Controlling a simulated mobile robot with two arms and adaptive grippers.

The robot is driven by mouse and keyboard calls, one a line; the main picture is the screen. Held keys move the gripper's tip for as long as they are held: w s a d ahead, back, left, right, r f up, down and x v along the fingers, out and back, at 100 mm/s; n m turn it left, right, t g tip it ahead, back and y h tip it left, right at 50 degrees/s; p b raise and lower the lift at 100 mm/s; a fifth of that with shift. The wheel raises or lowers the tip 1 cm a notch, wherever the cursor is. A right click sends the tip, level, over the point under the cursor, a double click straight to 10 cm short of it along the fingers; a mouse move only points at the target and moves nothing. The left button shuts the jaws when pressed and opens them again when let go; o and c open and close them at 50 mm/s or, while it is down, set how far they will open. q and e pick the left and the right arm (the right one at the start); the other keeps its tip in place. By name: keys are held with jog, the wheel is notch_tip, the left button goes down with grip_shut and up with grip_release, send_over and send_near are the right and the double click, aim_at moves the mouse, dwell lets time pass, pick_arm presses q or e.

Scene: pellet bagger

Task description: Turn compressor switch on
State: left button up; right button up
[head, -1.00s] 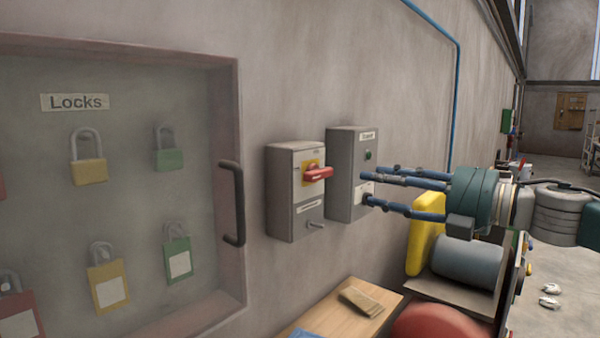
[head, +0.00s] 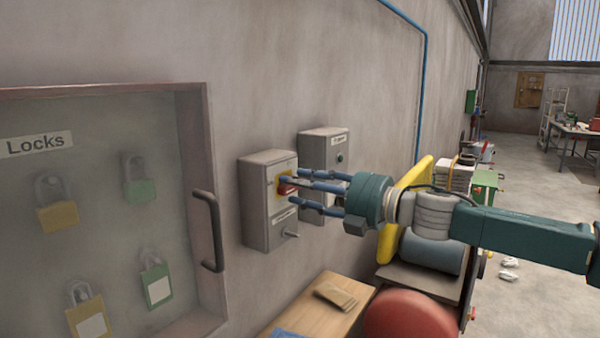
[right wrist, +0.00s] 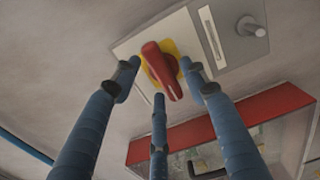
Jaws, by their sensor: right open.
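The compressor switch is a red rotary handle (head: 287,187) on a yellow plate, on the front of a grey wall box (head: 255,205). My right gripper (head: 295,190) is open, its blue fingers pointing at the switch and partly covering it in the head view. In the right wrist view the red handle (right wrist: 160,70) shows between the spread fingers (right wrist: 160,95), on its yellow plate. The fingertips are close around the handle; I cannot tell whether they touch it. My left gripper is not in view.
A second grey box (head: 320,150) with a green button is on the wall just behind. A glass-fronted lock cabinet (head: 190,120) with a dark handle (head: 208,230) is at left. A wooden bench top (head: 315,310) and a red rounded object (head: 410,318) lie below.

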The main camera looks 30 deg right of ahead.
jog(key=shift+w, duration=0.2)
jog(key=shift+c, duration=0.5)
jog(key=c, duration=0.8)
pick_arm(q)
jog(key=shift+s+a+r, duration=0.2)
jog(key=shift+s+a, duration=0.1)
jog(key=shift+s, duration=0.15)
